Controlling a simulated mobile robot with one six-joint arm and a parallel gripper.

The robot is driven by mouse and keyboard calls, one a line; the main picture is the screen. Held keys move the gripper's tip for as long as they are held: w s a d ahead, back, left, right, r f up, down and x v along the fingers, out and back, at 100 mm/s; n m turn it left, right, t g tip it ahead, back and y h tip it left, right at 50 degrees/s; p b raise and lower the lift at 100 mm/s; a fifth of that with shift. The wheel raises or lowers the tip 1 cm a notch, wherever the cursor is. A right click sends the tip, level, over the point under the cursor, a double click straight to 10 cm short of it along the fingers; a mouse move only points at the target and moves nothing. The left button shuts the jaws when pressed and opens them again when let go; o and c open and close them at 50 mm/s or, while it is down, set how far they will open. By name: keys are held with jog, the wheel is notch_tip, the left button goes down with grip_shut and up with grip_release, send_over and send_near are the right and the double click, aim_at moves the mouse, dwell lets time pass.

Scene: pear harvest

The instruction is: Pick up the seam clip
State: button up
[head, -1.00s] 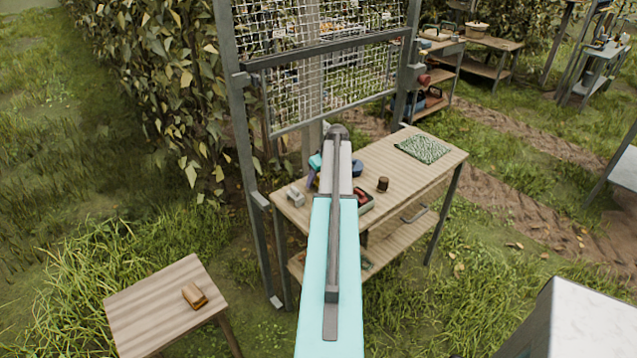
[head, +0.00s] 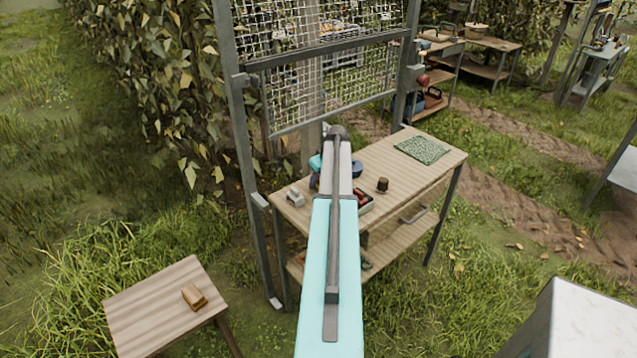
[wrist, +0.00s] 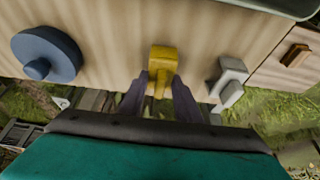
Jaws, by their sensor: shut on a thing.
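The yellow piece (wrist: 163,54), which looks to be the seam clip, is between the two dark purple fingers of my gripper (wrist: 160,82) in the wrist view. The fingers are shut on its narrow lower part. The wide block end points away from me, over the pale wooden bench top (wrist: 115,40). I cannot tell whether it still touches the bench. In the head view my arm hides the yellow piece, and only a bit of my teal gripper housing shows beside the arm.
A grey clip-like part (wrist: 230,82) lies just right of my gripper; it also shows in the head view (head: 295,197). A blue round part (wrist: 45,54) lies to the left. A small table (head: 140,310) holds a brown block (head: 194,296). A metal frame (head: 243,150) stands behind the bench.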

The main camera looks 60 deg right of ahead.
jog(key=shift+r, duration=0.2)
jog(key=shift+r+b, duration=1.7)
jog(key=shift+r, duration=3.15)
jog(key=w+a+r+n+b, duration=0.1)
jog(key=w+a, duration=0.6)
jog(key=a, duration=0.4)
jog(key=w+a+r, duration=0.2)
jog(key=w+a, duration=0.4)
jog(key=a, duration=0.5)
jog(key=w+a+r+n+b, duration=0.1)
jog(key=w+a, duration=0.6)
jog(key=a, duration=0.4)
jog(key=a+r+n+y, duration=0.1)
jog(key=a+r, duration=0.1)
jog(key=a, duration=3.4)
jog(key=shift+w+a+r+n+b, duration=0.3)
jog(key=shift+r+b, duration=0.1)
jog(key=shift+b, duration=0.05)
jog(key=shift+d, duration=0.1)
